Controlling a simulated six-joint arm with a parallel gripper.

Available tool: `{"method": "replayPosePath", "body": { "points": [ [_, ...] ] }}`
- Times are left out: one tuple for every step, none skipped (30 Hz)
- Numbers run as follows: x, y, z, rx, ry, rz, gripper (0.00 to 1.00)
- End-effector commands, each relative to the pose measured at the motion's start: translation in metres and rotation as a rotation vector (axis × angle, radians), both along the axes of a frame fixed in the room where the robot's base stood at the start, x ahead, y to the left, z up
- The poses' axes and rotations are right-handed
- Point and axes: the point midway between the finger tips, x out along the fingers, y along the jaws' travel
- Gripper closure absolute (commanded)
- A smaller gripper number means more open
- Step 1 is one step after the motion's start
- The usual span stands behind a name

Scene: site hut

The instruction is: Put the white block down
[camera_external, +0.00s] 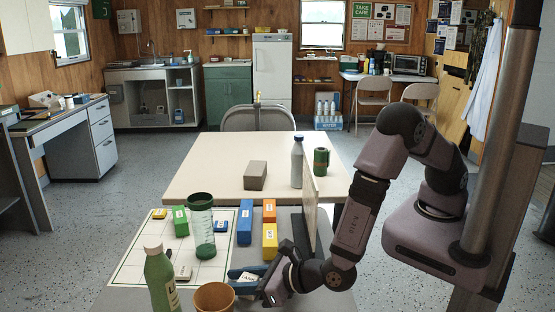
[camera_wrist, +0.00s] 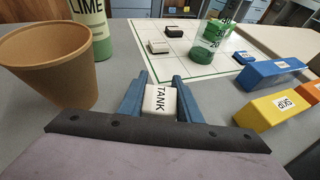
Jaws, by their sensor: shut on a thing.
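The white block (camera_wrist: 160,101), labelled TANK, sits between the blue fingers of my gripper (camera_wrist: 160,82) in the wrist view. In the external view my gripper (camera_external: 252,283) is low over the near grey table, shut on the white block (camera_external: 248,277). The block is just right of the white grid mat (camera_external: 145,262) with its green border. I cannot tell whether its underside touches the table. Its sides are partly hidden by the fingers.
A brown cup (camera_external: 214,298) and green LIME bottle (camera_external: 160,282) stand left of my gripper. A clear green-banded cylinder (camera_external: 201,228) stands on the mat among small blocks. Blue (camera_external: 244,222), orange (camera_external: 269,210) and yellow (camera_external: 270,241) blocks lie beyond, beside an upright panel (camera_external: 309,220).

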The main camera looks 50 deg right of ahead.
Motion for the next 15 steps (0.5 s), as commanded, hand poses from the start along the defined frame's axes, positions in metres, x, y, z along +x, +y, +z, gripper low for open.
{"method": "replayPosePath", "body": {
  "points": [
    [0.0000, 0.0002, 0.0006, 0.000, -0.001, 0.000, 0.96],
    [0.0000, 0.0002, 0.0006, 0.000, -0.001, 0.000, 0.96],
    [0.0000, 0.0002, 0.0005, 0.000, -0.001, 0.000, 0.96],
    [0.0000, 0.0002, 0.0002, 0.000, -0.001, 0.000, 0.96],
    [0.0000, 0.0002, -0.0005, 0.000, 0.000, 0.000, 0.96],
    [0.0000, 0.0002, -0.0017, 0.000, 0.000, 0.000, 0.96],
    [0.0000, 0.0002, -0.0027, 0.000, 0.000, 0.000, 0.96],
    [0.0000, 0.0002, -0.0037, 0.000, 0.000, 0.000, 0.96],
    [0.0000, 0.0001, -0.0031, 0.000, 0.000, 0.000, 0.64],
    [0.0000, 0.0000, -0.0027, 0.000, 0.000, 0.000, 0.57],
    [0.0000, 0.0000, -0.0026, -0.001, 0.000, 0.000, 0.50],
    [0.0000, 0.0000, -0.0027, -0.001, 0.001, 0.000, 0.50],
    [-0.0001, 0.0000, -0.0026, -0.001, 0.001, 0.000, 0.50],
    [-0.0001, 0.0000, -0.0026, -0.001, 0.001, 0.000, 0.50],
    [-0.0001, 0.0000, -0.0026, -0.001, 0.001, 0.000, 0.50]
  ]
}}
